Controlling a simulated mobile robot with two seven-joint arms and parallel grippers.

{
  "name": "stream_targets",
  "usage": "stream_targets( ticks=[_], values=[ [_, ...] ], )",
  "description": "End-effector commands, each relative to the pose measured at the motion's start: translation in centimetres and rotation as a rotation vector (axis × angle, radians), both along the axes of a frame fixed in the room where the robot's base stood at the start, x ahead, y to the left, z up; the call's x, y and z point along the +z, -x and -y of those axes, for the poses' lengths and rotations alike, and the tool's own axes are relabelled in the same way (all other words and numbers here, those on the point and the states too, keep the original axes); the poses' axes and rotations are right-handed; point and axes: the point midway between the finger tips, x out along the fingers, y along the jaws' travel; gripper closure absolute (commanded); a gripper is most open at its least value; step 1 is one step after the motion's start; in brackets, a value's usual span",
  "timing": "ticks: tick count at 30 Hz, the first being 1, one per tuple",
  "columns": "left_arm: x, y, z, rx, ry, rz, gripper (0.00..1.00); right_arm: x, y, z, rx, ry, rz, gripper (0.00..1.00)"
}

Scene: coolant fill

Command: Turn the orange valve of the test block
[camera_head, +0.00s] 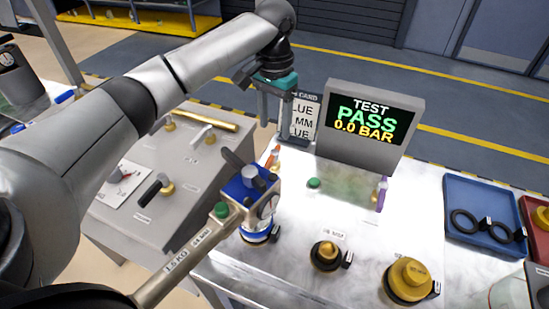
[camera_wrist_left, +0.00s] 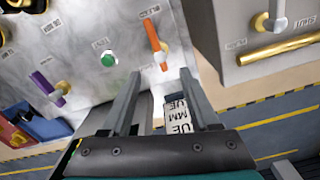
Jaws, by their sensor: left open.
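The orange valve (camera_head: 274,156) has a slim orange lever and stands on the pale test block (camera_head: 330,215), left of a green button. In the left wrist view the orange lever (camera_wrist_left: 154,36) lies just beyond the fingertips, above its brass-coloured fitting. My left gripper (camera_head: 274,126) is open, above and behind the orange valve, apart from it. Its two fingers (camera_wrist_left: 160,76) show spread and empty in the left wrist view. A purple valve (camera_head: 381,193) stands at the block's right, and the green button (camera_head: 313,183) sits between the valves. My right gripper is not in view.
A display (camera_head: 368,125) reading "TEST PASS 0.0 BAR" stands behind the block, beside a lettered card (camera_head: 305,117). A blue fitting with a long handle (camera_head: 250,190) stands in front of the orange valve. A blue tray (camera_head: 486,252) holds black rings at right.

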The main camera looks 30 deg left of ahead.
Motion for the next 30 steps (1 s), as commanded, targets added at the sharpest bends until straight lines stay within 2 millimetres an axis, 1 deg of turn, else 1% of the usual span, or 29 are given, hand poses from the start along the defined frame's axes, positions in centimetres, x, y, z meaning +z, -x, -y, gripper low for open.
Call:
stream_targets(
  ticks=[1, 6, 12, 15, 20, 28, 29, 30],
  values=[
    [-1.5, 0.1, -0.1, 0.001, -0.002, -0.005, 0.39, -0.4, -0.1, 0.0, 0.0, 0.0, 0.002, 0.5],
    [-5.3, 0.1, -0.1, 0.002, -0.002, -0.004, 0.39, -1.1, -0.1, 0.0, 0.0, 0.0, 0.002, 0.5],
    [-8.8, 0.1, -0.1, 0.001, -0.002, -0.003, 0.39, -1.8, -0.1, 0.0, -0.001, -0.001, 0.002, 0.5],
    [-10.0, 0.1, 0.0, 0.001, -0.001, -0.002, 0.39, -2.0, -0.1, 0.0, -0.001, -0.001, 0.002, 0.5],
    [-10.9, 0.1, -0.1, 0.0, -0.001, -0.001, 0.39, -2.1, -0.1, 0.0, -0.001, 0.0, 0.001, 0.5],
    [-10.9, 0.0, 0.0, 0.0, -0.001, 0.0, 0.39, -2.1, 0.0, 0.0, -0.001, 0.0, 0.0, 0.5],
    [-10.9, 0.0, 0.0, 0.0, -0.001, 0.0, 0.41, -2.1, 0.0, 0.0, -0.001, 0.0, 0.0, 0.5],
    [-10.9, 0.0, 0.0, 0.0, -0.001, 0.0, 0.45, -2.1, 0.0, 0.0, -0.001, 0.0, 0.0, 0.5]
  ],
)
